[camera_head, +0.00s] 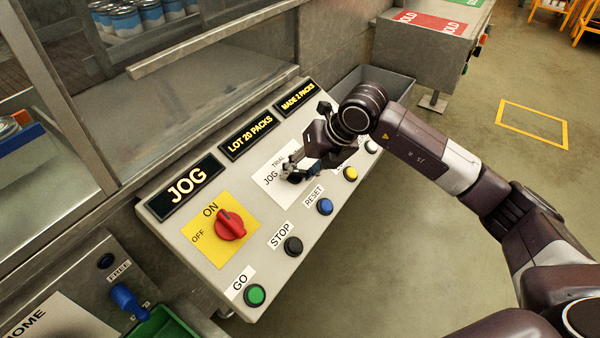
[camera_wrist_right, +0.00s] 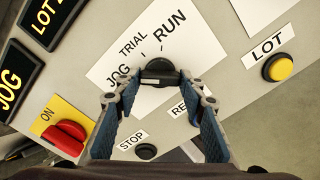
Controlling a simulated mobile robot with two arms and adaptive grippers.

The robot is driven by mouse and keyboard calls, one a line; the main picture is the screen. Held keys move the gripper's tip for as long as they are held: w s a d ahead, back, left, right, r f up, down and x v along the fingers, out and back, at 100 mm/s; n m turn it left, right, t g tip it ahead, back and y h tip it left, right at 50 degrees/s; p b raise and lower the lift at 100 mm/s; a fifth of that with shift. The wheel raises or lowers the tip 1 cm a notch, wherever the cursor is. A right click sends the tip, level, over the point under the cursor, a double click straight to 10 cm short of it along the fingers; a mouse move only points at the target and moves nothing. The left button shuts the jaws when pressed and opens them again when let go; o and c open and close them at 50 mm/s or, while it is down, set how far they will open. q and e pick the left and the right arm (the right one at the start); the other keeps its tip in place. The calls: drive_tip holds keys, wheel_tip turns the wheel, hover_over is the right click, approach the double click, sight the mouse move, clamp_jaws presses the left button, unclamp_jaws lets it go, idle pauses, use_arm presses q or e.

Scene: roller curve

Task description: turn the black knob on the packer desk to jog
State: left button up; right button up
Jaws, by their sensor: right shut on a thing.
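The black knob (camera_wrist_right: 160,68) sits on a white plate (camera_wrist_right: 112,62) marked JOG, TRIAL and RUN, on the sloped packer desk (camera_head: 190,232). My right gripper (camera_head: 297,168) reaches down onto the knob and hides most of it in the head view. In the right wrist view its two blue-padded fingers (camera_wrist_right: 158,99) stand either side of the knob, shut on it. I cannot tell exactly which mark the knob points to. The left display (camera_head: 187,186) on the desk reads JOG. My left gripper is not in view.
A red ON/OFF switch (camera_head: 230,225) on a yellow plate is left of the knob. Along the front edge are green GO (camera_head: 255,294), black STOP (camera_head: 293,246), blue RESET (camera_head: 325,207) and yellow LOT (camera_wrist_right: 278,67) buttons. Open floor lies to the right.

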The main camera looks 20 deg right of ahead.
idle(0.4)
drive_tip(key=o, duration=1.2)
drive_tip(key=shift+c, duration=0.2)
drive_tip(key=shift+r, duration=0.1)
drive_tip(key=v, duration=1.2)
drive_tip(key=shift+d, duration=0.1)
